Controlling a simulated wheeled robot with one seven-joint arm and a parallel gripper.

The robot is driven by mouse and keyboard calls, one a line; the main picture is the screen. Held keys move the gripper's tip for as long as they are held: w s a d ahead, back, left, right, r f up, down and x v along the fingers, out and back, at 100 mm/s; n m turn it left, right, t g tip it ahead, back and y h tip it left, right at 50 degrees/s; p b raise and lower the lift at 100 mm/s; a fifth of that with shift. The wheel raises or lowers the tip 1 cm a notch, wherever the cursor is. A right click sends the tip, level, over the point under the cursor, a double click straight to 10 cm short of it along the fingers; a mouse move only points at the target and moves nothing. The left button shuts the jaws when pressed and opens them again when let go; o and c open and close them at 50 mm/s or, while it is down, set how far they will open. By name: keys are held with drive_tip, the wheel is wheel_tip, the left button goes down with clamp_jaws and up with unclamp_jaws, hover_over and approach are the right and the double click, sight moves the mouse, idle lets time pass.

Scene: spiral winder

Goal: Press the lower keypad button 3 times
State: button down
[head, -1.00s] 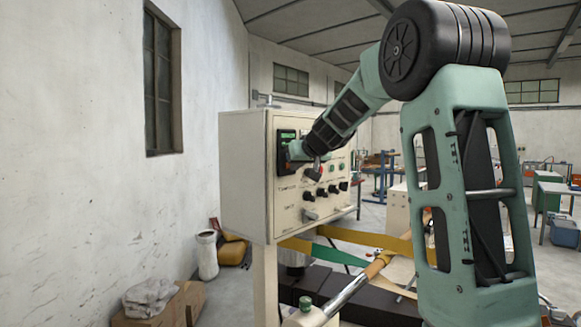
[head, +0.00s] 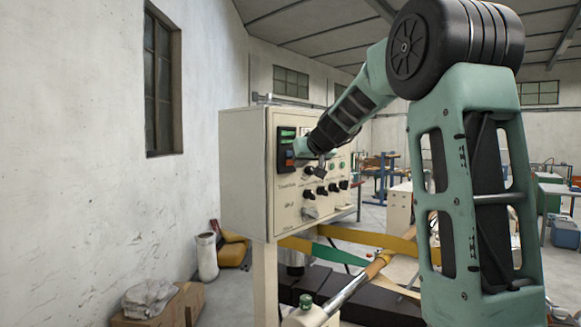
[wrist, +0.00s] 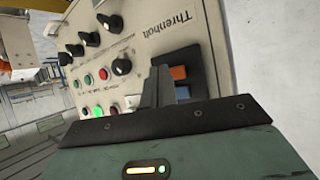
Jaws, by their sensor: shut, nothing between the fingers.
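The keypad is a black panel (head: 286,142) on the left of the cream control box, with a green display on top. Below that sit a blue button (head: 288,154) and, under it, the lower, orange button (head: 289,163). The wrist view shows the panel upside down, with the orange button (wrist: 180,72) above the blue one (wrist: 182,91). My gripper (head: 302,150) is just right of the keypad in the head view. Its shut, empty fingers (wrist: 164,75) overlap the keypad's edge beside the orange button in the wrist view. The exact gap to the panel is unclear.
Black knobs (head: 321,191) and several coloured round buttons (wrist: 88,79) share the panel face. The control box (head: 243,170) stands on a post. Yellow and green bands (head: 345,256) and a roller run below it. The wall is on the left.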

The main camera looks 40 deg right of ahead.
drive_tip(key=shift+s+d+b, duration=0.2)
drive_tip(key=shift+s+b, duration=1.75)
drive_tip(key=shift+s, duration=0.55)
